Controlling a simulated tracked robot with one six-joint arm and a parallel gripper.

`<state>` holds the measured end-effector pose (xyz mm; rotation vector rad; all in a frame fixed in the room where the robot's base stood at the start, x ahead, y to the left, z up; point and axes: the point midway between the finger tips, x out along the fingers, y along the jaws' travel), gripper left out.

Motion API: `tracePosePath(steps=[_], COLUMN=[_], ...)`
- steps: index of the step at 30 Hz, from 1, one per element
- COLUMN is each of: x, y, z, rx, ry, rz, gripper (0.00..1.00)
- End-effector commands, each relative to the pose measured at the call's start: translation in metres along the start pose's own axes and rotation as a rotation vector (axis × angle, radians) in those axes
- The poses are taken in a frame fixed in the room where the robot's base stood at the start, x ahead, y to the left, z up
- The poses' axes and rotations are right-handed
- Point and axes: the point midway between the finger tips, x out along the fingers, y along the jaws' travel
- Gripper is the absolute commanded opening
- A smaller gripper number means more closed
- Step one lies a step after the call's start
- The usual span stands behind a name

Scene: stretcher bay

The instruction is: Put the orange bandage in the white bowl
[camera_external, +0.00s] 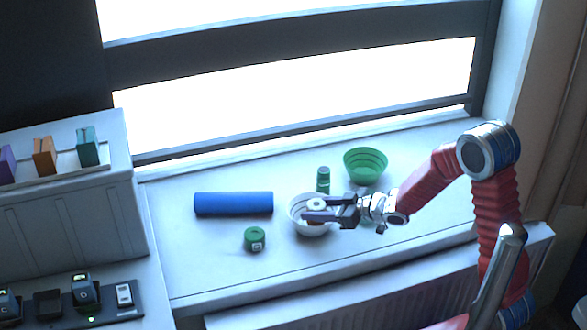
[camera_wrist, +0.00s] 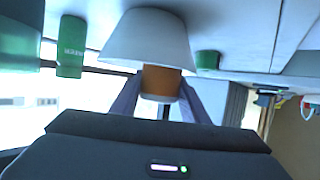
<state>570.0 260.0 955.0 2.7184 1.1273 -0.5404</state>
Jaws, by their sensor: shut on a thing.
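The white bowl (camera_external: 309,229) stands upright on the sill. It also shows in the wrist view (camera_wrist: 147,40), which is upside down. My gripper (camera_external: 317,208) reaches in from the right over the bowl. In the wrist view my gripper (camera_wrist: 160,92) has its fingers shut on the orange bandage (camera_wrist: 163,80). The bandage is at the bowl's rim, and the near bowl wall seems to hide its lower part. From outside, only a pale round end of the bandage (camera_external: 317,204) shows between the fingers. I cannot tell whether it touches the bowl's bottom.
A green bowl (camera_external: 365,166) and a green bottle (camera_external: 323,180) stand behind the white bowl. A blue roll (camera_external: 233,203) lies to its left, and a green bandage (camera_external: 255,239) sits at front left. The front of the sill (camera_external: 200,285) is clear.

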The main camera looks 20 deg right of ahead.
Motion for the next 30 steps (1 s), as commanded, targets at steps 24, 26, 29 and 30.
tracePosePath(steps=[24, 26, 29, 30], x=[0.0041, 0.0041, 0.0041, 0.0041], y=[0.0, 0.0, -0.0001, 0.0], z=[0.01, 0.0101, 0.0101, 0.0101], rx=[0.001, 0.001, 0.001, 0.001], ry=[0.0, 0.0, 0.0, 0.0], rz=[0.0, 0.0, 0.0, 0.0], gripper=[0.56, 0.6, 0.6, 0.6])
